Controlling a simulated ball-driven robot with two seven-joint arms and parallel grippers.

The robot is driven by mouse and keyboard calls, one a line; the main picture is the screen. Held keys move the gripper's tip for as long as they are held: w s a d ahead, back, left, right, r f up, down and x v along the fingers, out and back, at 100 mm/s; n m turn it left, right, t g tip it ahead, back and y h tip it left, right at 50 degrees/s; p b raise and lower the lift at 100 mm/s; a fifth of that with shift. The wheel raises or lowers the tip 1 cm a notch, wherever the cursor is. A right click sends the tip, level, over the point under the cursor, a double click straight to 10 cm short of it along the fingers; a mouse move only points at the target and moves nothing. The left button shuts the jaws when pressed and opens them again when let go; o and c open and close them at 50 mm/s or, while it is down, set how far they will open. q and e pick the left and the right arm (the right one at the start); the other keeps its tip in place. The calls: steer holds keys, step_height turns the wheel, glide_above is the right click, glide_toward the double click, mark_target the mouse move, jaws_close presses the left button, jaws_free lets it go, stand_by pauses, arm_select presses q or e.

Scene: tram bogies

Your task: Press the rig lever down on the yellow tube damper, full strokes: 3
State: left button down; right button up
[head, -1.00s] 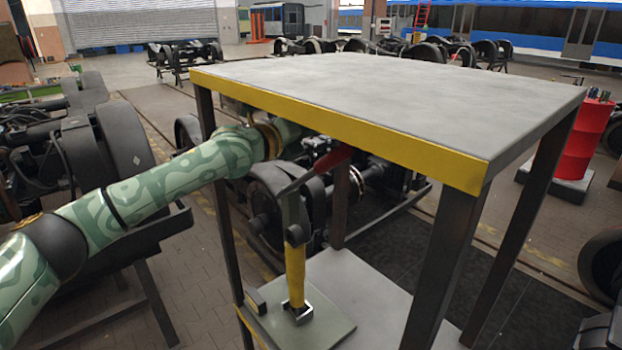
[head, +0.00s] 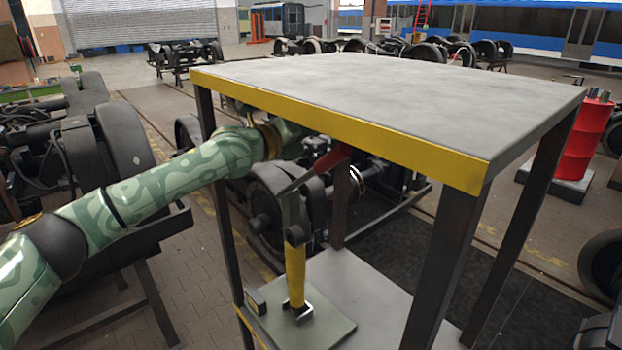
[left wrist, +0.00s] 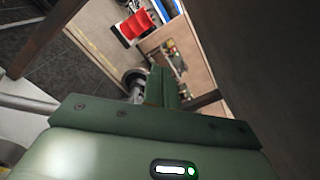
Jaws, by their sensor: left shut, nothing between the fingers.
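The yellow tube damper (head: 295,272) stands upright in a clamp on a grey-green base plate (head: 325,330) on the lower shelf. A dark rig lever (head: 296,183) sits above the damper's rod and slopes up to the right to a red handle (head: 333,158), just under the table top. My left arm reaches in from the left, and its end is hidden by the table top in the head view. In the left wrist view my left gripper (left wrist: 162,80) is shut and empty. Contact with the handle cannot be told. My right gripper is not in view.
The table top (head: 400,95) with its yellow front edge roofs the rig on dark legs (head: 440,265). Wheelsets and bogies (head: 110,140) stand behind and left. A red drum (head: 582,145) stands at right; a red drum also shows in the left wrist view (left wrist: 132,27).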

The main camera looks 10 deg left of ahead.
mark_target(326, 162)
arm_select(q)
steer(key=shift+s+d+f+p, duration=0.5)
steer(key=shift+d+p, duration=0.15)
steer(key=shift+p, duration=0.25)
steer(key=shift+s+d+f, duration=0.5)
steer(key=shift+d+f, duration=0.15)
steer(key=shift+s+d+f+b, duration=0.25)
steer(key=shift+s+d+f, duration=0.15)
steer(key=shift+d+f, duration=0.2)
steer(key=shift+s+d+f+b, duration=0.2)
steer(key=shift+s+d+f, duration=0.25)
steer(key=shift+f, duration=0.25)
